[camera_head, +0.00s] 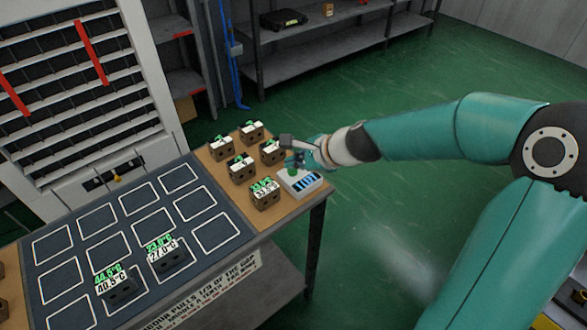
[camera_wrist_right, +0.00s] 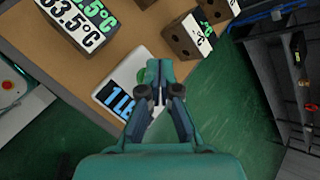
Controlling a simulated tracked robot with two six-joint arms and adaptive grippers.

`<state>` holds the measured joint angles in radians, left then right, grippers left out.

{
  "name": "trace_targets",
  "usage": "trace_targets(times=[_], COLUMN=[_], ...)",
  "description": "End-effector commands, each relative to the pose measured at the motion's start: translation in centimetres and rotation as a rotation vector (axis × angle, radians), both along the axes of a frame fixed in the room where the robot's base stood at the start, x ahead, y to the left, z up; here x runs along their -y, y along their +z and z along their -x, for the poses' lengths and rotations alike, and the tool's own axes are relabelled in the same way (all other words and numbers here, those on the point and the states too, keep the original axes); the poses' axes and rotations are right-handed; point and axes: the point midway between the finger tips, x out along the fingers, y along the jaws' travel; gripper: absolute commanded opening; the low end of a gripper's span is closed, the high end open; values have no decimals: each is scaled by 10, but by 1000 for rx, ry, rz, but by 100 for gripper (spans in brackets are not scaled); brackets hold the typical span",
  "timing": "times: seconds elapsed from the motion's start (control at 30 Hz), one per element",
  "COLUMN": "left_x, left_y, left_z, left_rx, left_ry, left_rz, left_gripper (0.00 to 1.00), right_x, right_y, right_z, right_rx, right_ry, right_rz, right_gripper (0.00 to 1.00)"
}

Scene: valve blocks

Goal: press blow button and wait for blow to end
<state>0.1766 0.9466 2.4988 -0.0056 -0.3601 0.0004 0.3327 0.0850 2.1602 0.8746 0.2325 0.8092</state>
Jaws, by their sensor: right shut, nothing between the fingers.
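A white button box (camera_head: 301,182) with a blue-lit display and a green button (camera_head: 293,170) stands at the right end of the table. My right gripper (camera_head: 288,166) is shut and empty, with its fingertips at the green button. I cannot tell whether the tips touch the button. The display is partly hidden and only part of its reading shows. My left gripper is not in view.
Several brown valve blocks with temperature labels stand beside the box, the nearest one (camera_head: 265,194) just left of it. Two blocks (camera_head: 120,288) (camera_head: 168,259) sit on the dark mat (camera_head: 113,233) with white outlined cells. A slatted rack (camera_head: 75,90) and grey shelves (camera_head: 330,37) stand behind.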

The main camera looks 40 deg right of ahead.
Motion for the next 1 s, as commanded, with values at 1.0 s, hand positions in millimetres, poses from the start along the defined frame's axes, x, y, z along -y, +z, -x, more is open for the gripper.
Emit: trace_targets(times=[1.0], left_x=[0], left_y=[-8], left_z=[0], left_rx=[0], left_ry=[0], left_rz=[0], left_gripper=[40], right_x=[1], right_y=[-8], right_z=[1], right_rx=[-1], right_ry=[-1], right_rz=[0], right_gripper=[0])
